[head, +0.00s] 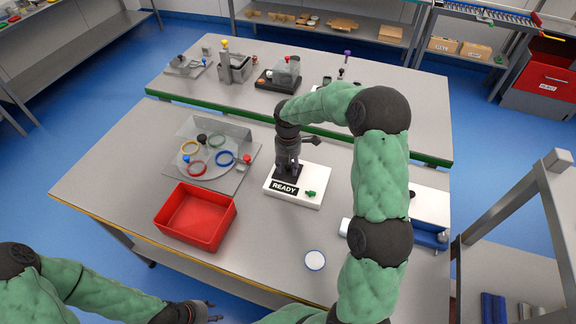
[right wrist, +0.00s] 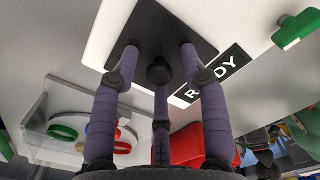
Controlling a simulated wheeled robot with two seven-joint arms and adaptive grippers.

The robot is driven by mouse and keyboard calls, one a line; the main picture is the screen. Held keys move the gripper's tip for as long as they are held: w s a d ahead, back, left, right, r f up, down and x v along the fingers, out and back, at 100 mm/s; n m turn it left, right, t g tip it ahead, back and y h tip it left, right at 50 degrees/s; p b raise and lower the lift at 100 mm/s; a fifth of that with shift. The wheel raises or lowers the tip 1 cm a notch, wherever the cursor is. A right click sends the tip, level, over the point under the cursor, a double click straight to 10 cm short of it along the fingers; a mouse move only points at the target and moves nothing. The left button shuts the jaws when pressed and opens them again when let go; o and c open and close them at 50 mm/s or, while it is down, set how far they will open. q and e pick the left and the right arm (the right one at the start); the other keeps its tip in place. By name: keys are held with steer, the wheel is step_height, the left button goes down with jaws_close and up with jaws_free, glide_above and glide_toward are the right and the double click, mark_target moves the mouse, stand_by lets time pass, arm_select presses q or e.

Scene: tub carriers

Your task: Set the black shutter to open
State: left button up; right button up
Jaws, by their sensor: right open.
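The black shutter (head: 291,176) is a dark square plate on a white base (head: 313,177), partly hidden by my right gripper in the head view. In the right wrist view the black shutter (right wrist: 136,52) fills the area beyond the fingers, with a dark round knob (right wrist: 160,71) standing on it. My right gripper (head: 288,172) points down over the shutter, its fingers (right wrist: 157,60) spread around the knob; whether they touch is unclear. A black READY label (head: 285,188) lies beside the shutter on the base. My left gripper (head: 213,312) is open and empty at the bottom edge.
A small green part (head: 310,194) sits on the base near the label. A red tub (head: 196,222) and a tray of coloured rings (head: 239,179) stand left. A white round lid (head: 315,260) lies in front. A second bench (head: 420,110) is behind.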

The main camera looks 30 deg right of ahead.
mark_target(315, 180)
steer(key=shift+c, duration=0.3)
jaws_close()
steer(key=s+d+p, duration=0.1)
steer(key=s+d, duration=0.2)
steer(key=s+d+p, duration=0.1)
steer(key=s+d, duration=0.2)
steer(key=shift+s+r, duration=0.1)
steer(key=shift+s, duration=0.3)
steer(key=shift+s+d, duration=0.1)
steer(key=shift+s, duration=0.1)
steer(key=shift+c, duration=1.3)
jaws_free()
steer(key=o, duration=0.3)
steer(key=shift+s+d, duration=0.1)
